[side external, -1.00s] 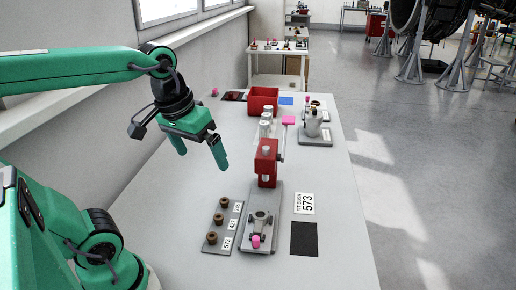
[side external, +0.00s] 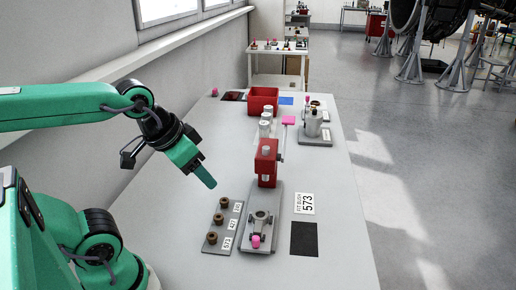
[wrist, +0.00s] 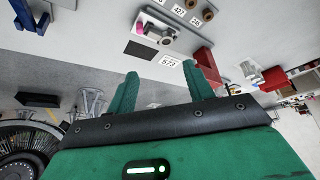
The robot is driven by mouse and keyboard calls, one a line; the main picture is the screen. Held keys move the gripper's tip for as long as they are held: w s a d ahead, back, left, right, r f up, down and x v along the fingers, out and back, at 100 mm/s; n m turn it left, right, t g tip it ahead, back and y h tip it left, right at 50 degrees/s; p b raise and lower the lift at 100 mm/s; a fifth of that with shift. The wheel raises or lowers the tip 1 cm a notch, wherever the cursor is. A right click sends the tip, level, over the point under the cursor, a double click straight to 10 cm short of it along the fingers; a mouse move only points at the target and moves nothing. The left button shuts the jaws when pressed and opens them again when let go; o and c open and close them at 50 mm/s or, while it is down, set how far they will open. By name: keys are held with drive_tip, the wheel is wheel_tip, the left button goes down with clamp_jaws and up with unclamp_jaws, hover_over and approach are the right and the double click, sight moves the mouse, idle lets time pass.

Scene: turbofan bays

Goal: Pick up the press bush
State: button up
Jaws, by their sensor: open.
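Three brown bushes stand in a row on a grey strip (side external: 208,247) with number labels. The nearest bush (side external: 212,238) is beside the label 573, the middle bush (side external: 218,216) beside 427, and the far bush (side external: 224,202) beside a label too small to read. In the wrist view, two bushes show at the top edge, one of them fully (wrist: 208,14). A white card (side external: 304,203) reads "FIT BUSH 573". My gripper (wrist: 160,74) is open and empty. In the side view, it is above the table, beyond the strip and to its left, apart from the bushes.
Right of the strip is a grey plate (side external: 252,246) with a metal fixture and a pink piece (side external: 256,239). A red press (side external: 267,165) stands behind it. A black mat (side external: 304,239) lies right. A red bin (side external: 263,101) is at the back. The table's left side is clear.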

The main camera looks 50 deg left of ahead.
drive_tip(key=n+g, duration=0.6)
drive_tip(key=n, duration=0.6)
hover_over(212, 236)
wheel_tip(212, 236, down, 15)
drive_tip(key=shift+f, duration=0.2)
drive_tip(key=shift+f, duration=0.1)
drive_tip(key=shift+f, duration=1.2)
drive_tip(key=shift+f, duration=2.6)
